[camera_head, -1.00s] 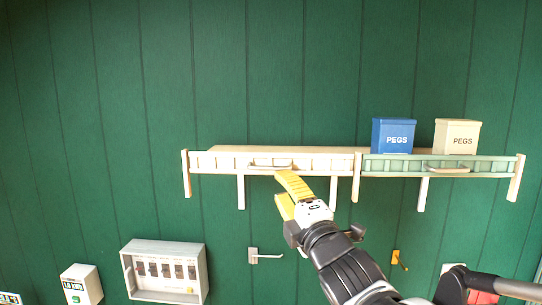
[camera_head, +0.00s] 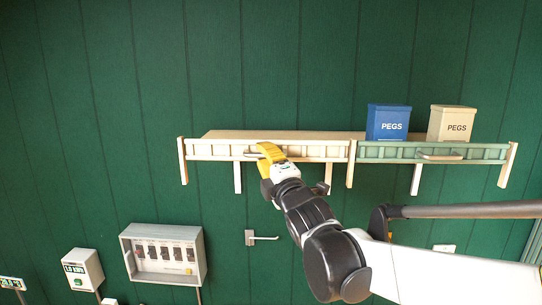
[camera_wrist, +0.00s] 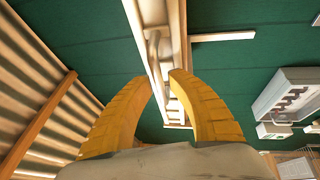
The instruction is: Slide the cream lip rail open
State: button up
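The cream lip rail (camera_head: 215,151) runs along the front of the left part of the wall shelf, beside the green lip rail (camera_head: 385,153). Its pale bar handle (camera_wrist: 154,45) shows in the wrist view, running down between my yellow fingertips. My gripper (camera_head: 264,151) is at the handle, in front of the middle of the cream rail. In the wrist view my gripper (camera_wrist: 161,76) has its fingers apart, with a gap around the bar. I cannot tell whether either finger touches it. In the head view my fingers hide part of the handle.
A blue PEGS box (camera_head: 388,122) and a cream PEGS box (camera_head: 452,124) stand on the shelf's right part. Below are a hook (camera_head: 260,238), a grey switch panel (camera_head: 163,254) and a white box (camera_head: 83,268). The wall above the left shelf is clear.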

grip_shut()
notch_tip(320, 180, down, 6)
jog(key=b, duration=0.5)
jog(key=shift+f+b, duration=0.2)
jog(key=shift+b, duration=0.15)
jog(key=shift+o, duration=2.2)
grip_release()
